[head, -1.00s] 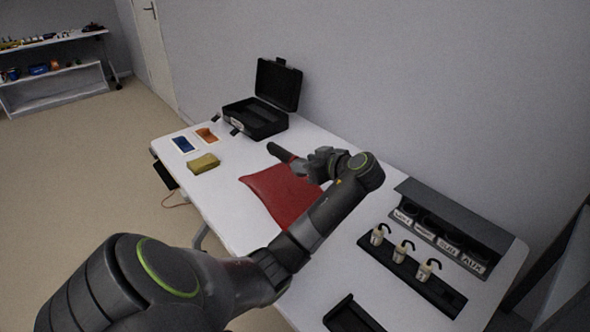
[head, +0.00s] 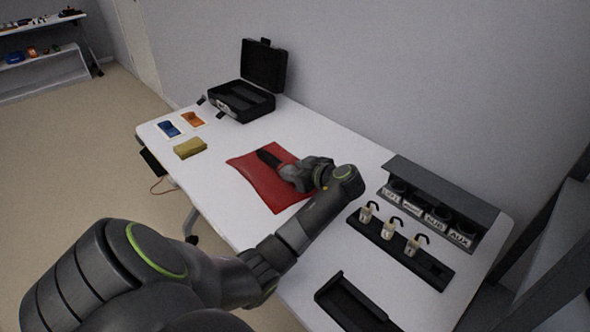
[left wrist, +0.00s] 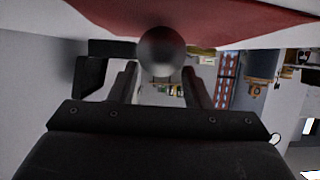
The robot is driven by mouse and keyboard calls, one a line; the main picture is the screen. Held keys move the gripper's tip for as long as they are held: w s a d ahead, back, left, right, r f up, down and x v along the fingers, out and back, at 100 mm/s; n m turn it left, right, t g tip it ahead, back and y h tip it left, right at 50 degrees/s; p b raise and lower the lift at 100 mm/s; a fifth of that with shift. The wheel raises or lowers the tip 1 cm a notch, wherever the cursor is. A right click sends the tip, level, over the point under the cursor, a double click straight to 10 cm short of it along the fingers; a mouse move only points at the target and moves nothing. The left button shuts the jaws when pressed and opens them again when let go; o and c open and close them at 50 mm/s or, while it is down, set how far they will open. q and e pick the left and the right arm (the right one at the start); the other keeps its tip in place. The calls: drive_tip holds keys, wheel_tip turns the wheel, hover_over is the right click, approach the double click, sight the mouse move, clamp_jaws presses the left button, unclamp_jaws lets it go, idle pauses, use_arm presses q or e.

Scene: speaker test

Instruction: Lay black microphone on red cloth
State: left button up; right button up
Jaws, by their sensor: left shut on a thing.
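The black microphone (head: 268,157) is held by my left gripper (head: 287,170) over the red cloth (head: 262,187) in the head view. The cloth lies flat on the white table. I cannot tell whether the microphone touches the cloth. In the left wrist view the microphone (left wrist: 161,52) shows as a round dark end between the two fingers of the gripper (left wrist: 160,85), with the cloth (left wrist: 225,14) along the top. My left gripper is shut on it, and the gripper hides part of the microphone and cloth. My right gripper is not in view.
An open black case (head: 240,100) stands at the back of the table (head: 225,142). A yellow block (head: 190,148), a blue item (head: 168,129) and an orange item (head: 192,119) lie at left. A labelled rack (head: 440,205), a holder (head: 400,250) with white hooked pieces and a black tray (head: 350,303) are right.

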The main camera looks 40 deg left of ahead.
use_arm(q)
drive_tip(key=shift+f+b, duration=0.3)
drive_tip(key=shift+f, duration=0.2)
drive_tip(key=o, duration=1.1)
